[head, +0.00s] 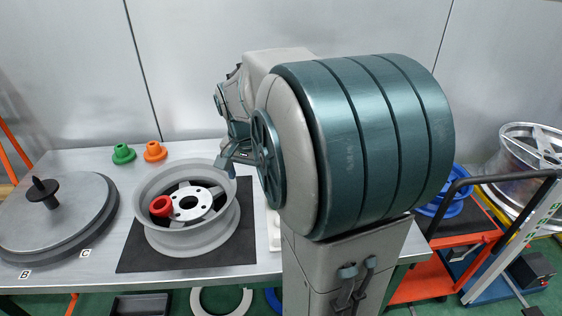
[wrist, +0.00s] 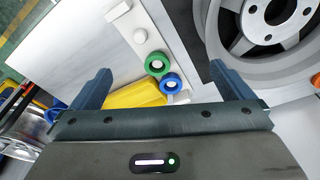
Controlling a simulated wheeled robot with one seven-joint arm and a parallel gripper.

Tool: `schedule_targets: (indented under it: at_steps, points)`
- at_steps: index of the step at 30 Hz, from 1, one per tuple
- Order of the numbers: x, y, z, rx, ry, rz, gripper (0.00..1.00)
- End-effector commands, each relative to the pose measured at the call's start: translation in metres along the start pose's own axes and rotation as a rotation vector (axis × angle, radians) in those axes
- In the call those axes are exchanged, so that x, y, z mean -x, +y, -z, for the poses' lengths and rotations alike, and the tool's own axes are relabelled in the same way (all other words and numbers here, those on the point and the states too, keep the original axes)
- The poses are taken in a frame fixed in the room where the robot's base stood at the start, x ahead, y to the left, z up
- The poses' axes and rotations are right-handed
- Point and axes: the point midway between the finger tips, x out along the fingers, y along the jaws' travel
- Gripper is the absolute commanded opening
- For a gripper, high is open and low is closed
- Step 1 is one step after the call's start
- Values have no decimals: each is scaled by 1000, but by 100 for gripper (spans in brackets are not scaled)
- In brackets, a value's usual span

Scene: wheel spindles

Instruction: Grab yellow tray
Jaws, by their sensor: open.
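The yellow tray (wrist: 132,96) shows in the wrist view as a yellow patch between my fingers, nearer the left one. Its lower part is hidden behind my gripper's crossbar, and I do not see it in the head view, where my arm blocks part of the table. My gripper (wrist: 160,70) is open, with its fingers wide apart and nothing between them in its grasp. In the head view my gripper (head: 228,162) is above the table, beside the right rim of the grey wheel.
A white holder (wrist: 141,36) carries a green ring (wrist: 157,64) and a blue ring (wrist: 171,83) close to the tray. The grey wheel (head: 150,232) lies on a black mat (head: 133,262). A round grey plate (head: 75,215) stands at the left. Green (head: 123,154) and orange (head: 155,151) spindles stand behind.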

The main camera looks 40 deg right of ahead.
Motion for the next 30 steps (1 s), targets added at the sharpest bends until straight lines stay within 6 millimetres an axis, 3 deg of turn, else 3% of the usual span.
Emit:
schedule_targets:
  at_steps: [3,9,15,23,30]
  points:
    - [-28,4,53,-252,24,-94,100]
    - [-67,23,132,-662,132,-250,100]
    - [-94,42,185,-948,268,-357,100]
    - [-110,55,208,-1079,349,-399,100]
    - [-150,78,212,-1081,348,-402,100]
